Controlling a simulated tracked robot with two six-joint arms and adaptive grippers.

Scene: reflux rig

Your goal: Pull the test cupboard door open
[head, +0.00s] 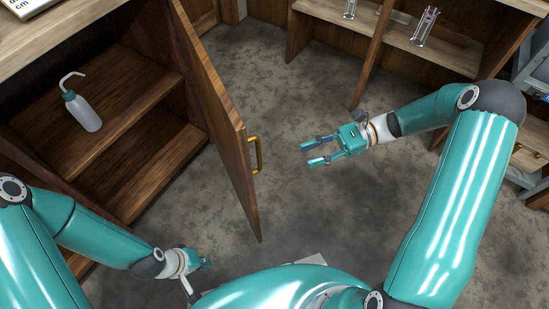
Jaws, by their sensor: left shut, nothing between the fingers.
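The wooden cupboard door (222,120) stands open, swung out from the cupboard (150,75) so that the inside shows. Its brass handle (256,153) is on the door's right-hand face, near the free edge. My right gripper (306,153) is to the right of the handle, apart from it, with its two fingers spread and nothing between them. My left gripper (206,263) is low in the picture, below and left of the door's lower corner. It is shut and empty, and partly hard to make out.
Inside the cupboard a white wash bottle with a green cap (83,111) stands on a shelf (130,95). A wooden shelf unit (450,50) with glassware stands at the back right. Grey floor (300,95) is clear between the door and that unit.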

